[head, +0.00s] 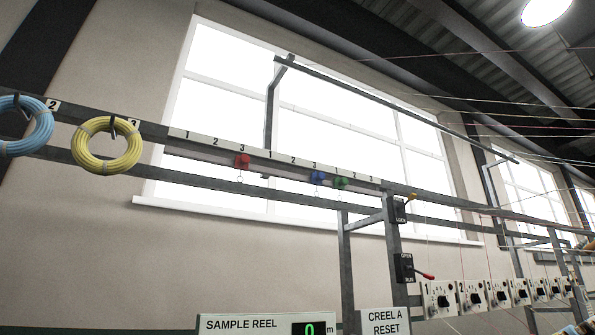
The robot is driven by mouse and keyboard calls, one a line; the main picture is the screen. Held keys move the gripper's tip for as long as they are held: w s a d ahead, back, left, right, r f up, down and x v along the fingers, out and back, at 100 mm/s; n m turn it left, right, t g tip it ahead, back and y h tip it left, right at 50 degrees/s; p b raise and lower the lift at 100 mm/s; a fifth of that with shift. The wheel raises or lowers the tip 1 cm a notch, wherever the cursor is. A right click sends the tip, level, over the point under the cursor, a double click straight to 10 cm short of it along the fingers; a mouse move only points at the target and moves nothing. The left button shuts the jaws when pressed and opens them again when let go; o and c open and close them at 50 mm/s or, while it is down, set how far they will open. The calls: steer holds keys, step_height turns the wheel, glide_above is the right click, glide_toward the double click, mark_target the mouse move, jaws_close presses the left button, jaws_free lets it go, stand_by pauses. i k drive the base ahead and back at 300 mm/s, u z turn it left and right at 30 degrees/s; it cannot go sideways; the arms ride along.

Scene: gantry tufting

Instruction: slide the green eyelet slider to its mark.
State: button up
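The green eyelet slider (341,183) hangs on the long overhead rail (205,152), with a small eyelet below it. It sits just below the 1 of the rightmost 1-2-3 group on the white number strip (265,154). The 2 and 3 of that group lie to its right. Which number is its mark cannot be told from this view. The blue slider (317,178) is close on its left, below a 3. The red slider (242,160) is further left, below another 3. My gripper is not in view.
A yellow coil (107,146) and a blue coil (27,127) hang on hooks at left. Dial boxes (472,298) and thin yarns are further right.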

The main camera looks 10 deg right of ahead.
mark_target(340, 184)
steer(key=u, duration=0.55)
steer(key=i, duration=1)
steer(key=z, duration=0.05)
